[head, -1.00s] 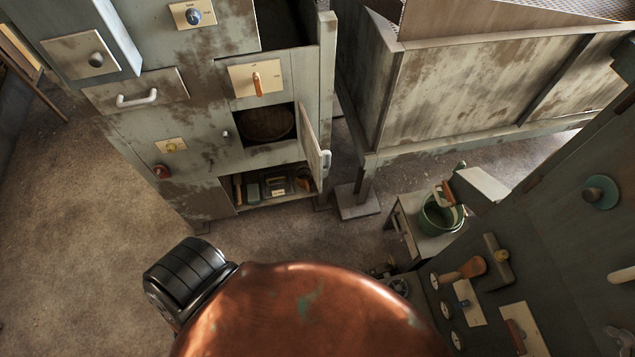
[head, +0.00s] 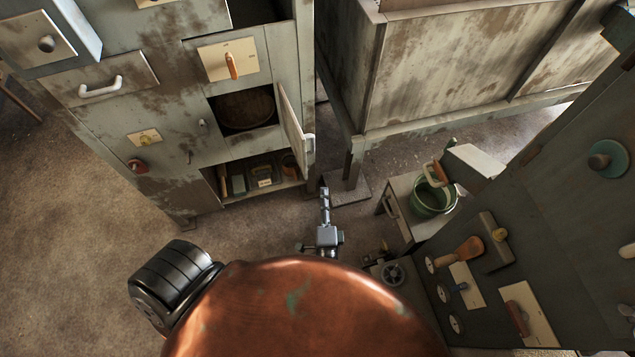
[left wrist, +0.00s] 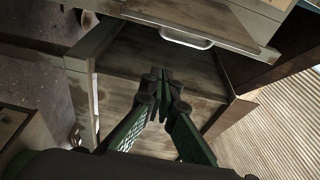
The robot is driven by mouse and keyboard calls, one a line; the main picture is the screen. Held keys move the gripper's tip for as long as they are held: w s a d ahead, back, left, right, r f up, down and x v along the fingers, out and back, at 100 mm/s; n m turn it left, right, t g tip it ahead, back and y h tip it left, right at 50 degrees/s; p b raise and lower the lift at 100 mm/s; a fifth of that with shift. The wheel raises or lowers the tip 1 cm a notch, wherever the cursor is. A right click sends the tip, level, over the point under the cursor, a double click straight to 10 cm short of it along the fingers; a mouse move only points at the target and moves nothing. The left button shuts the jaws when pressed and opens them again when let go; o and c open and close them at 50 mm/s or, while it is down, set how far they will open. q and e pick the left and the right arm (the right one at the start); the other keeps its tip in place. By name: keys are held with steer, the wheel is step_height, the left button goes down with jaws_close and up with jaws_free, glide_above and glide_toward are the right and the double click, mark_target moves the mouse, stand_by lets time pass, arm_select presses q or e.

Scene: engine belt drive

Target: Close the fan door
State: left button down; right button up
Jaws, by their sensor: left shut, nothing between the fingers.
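The fan door (head: 291,125) is a narrow pale grey panel on the grey cabinet, standing open and swung outward at the right of an opening. Its white handle (head: 310,148) is near its free edge. In the opening is a round, dark brown shape (head: 245,106), partly in shadow. My left gripper (head: 324,190) is below the door and slightly to its right in the head view, apart from the handle in the picture. In the left wrist view its fingers (left wrist: 162,78) are shut and empty. My right gripper is not in view.
An open shelf (head: 255,178) with small items lies below the opening. A large weathered bin (head: 440,75) stands to the right. A small table with a green pot (head: 432,198) and a control panel (head: 560,230) are at the right. Bare floor (head: 75,210) lies left.

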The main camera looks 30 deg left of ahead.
arm_select(q)
steer(key=w+a, duration=0.4)
steer(key=a, duration=0.3)
steer(key=shift+w+a, duration=0.25)
steer(key=shift+a, duration=0.15)
steer(key=shift+f, duration=0.1)
steer(key=shift+w+d, duration=0.1)
